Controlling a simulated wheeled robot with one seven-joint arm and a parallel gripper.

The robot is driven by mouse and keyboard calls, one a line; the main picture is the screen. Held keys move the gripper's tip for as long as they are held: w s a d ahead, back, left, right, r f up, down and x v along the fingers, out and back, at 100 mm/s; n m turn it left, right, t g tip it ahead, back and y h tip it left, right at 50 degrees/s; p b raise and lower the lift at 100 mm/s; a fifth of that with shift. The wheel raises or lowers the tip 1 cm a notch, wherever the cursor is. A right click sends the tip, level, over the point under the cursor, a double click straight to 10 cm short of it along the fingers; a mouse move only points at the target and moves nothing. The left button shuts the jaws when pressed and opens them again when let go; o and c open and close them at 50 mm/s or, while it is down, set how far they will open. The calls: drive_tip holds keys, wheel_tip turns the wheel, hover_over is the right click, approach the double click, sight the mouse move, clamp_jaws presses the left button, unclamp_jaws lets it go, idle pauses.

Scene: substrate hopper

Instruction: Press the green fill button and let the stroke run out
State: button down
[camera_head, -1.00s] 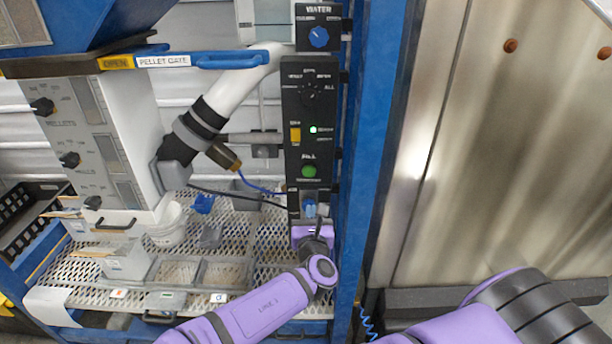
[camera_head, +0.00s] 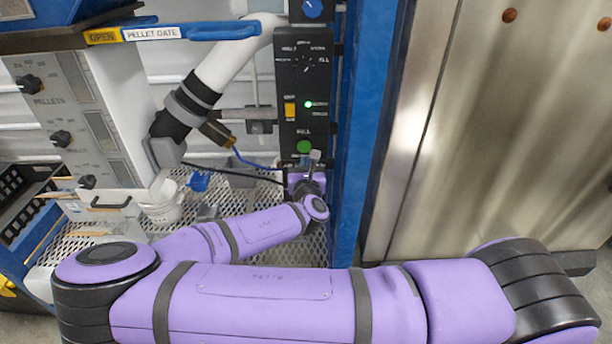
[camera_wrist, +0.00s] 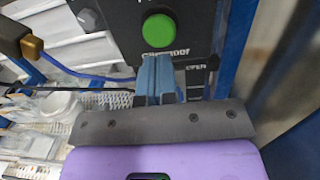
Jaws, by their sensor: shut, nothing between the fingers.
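The green fill button (camera_head: 304,146) sits low on the black control panel (camera_head: 318,84), under the FILL label. It shows large near the top of the wrist view (camera_wrist: 159,31), with its face uncovered. My gripper (camera_wrist: 158,62) is shut and empty. Its blue fingertips lie just below the button in the wrist view and overlap the small label under it. I cannot tell whether they touch the panel. In the head view my gripper (camera_head: 314,158) is at the panel's lower end, just below and right of the button.
A small green light (camera_head: 308,104) glows on the panel, beside a yellow switch (camera_head: 290,109). A blue post (camera_head: 352,130) stands close on the right. A white pipe (camera_head: 228,72) and the pellet unit (camera_head: 85,110) are on the left, above a perforated shelf holding a white bucket (camera_head: 163,212).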

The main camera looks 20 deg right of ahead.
sight(305, 149)
drive_tip(key=shift+x, duration=2.3)
